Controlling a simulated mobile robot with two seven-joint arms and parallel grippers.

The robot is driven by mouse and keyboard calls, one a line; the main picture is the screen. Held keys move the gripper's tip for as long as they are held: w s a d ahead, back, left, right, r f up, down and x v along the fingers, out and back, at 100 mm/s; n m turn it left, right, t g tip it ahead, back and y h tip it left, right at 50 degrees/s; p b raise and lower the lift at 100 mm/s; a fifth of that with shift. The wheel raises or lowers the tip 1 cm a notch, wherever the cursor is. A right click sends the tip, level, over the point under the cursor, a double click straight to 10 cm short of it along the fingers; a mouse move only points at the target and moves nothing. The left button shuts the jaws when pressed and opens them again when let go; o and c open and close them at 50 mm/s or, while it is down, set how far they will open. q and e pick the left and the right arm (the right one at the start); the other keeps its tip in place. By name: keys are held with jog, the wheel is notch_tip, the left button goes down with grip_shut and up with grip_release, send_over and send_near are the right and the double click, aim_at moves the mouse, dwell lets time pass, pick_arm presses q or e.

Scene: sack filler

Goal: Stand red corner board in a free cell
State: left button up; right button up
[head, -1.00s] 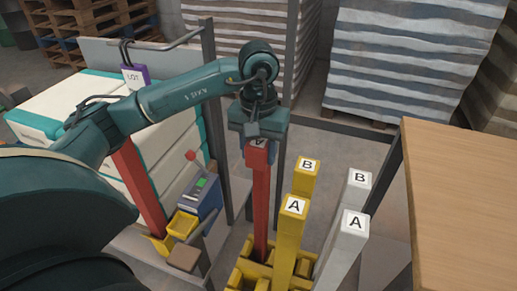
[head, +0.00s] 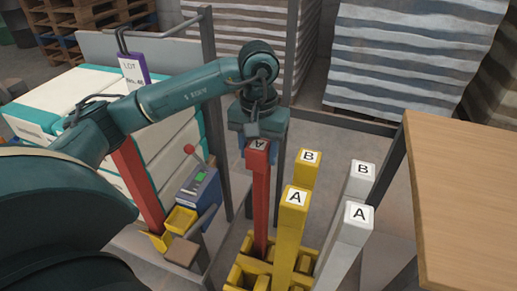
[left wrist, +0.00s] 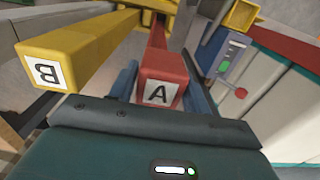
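A red corner board (head: 261,205) marked A stands about upright, its lower end among the walls of the yellow cell rack (head: 247,266). Whether it touches the cell floor is hidden. My left gripper (head: 258,146) is at its top, pointing down. In the left wrist view the board's red top (left wrist: 161,72) is between the two blue fingers, which appear closed against its sides. Yellow boards A (head: 289,225) and B (head: 307,172) and pale grey boards A (head: 347,240) and B (head: 359,185) stand to the right. My right gripper is not in view.
A metal frame post (head: 216,110) rises behind. A wooden tabletop (head: 470,200) is at right.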

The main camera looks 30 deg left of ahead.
pick_arm(q)
jog(key=o, duration=0.4)
notch_tip(320, 180, up, 13)
jog(key=p, duration=0.3)
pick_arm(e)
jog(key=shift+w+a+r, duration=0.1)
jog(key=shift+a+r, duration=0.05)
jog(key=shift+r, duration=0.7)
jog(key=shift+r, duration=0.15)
